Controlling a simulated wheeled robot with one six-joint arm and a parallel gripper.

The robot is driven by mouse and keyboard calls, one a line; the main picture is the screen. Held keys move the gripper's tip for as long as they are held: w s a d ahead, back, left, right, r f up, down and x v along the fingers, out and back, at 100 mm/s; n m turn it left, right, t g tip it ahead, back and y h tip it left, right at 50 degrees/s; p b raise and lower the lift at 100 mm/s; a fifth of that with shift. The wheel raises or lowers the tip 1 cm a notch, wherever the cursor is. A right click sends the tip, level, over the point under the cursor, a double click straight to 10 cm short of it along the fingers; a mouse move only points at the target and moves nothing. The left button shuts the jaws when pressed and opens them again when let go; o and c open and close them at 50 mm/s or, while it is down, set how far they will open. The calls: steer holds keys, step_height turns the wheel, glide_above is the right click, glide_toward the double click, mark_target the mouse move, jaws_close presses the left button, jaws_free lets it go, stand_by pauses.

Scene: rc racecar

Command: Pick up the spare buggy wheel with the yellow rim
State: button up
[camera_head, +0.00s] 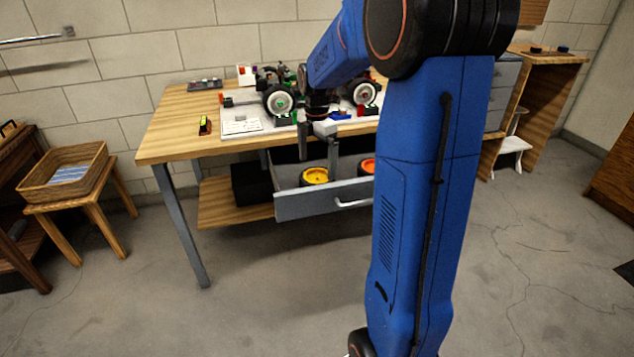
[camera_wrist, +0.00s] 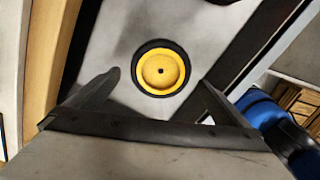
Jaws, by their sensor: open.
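The spare wheel with the yellow rim (camera_head: 315,176) lies flat in the open grey drawer (camera_head: 300,207) under the workbench. In the wrist view the yellow-rimmed wheel (camera_wrist: 161,71) shows its dark tyre and round hub, with bare drawer floor around it. My gripper (camera_head: 319,156) is above the drawer, pointing down, its fingers apart and empty. In the wrist view my gripper (camera_wrist: 158,85) has one finger on each side of the wheel in the picture, not touching it. A wheel with an orange rim (camera_head: 367,165) lies farther right in the drawer, partly hidden by my arm.
The drawer walls and the workbench edge (camera_head: 165,155) are close to my gripper. A buggy with white-rimmed wheels (camera_head: 281,101) stands on the bench above. A yellow-and-black tool (camera_head: 205,125) lies at its left.

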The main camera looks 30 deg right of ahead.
mark_target(317, 175)
steer(key=shift+f, duration=2.95)
steer(key=c, duration=0.9)
steer(key=shift+r, duration=0.1)
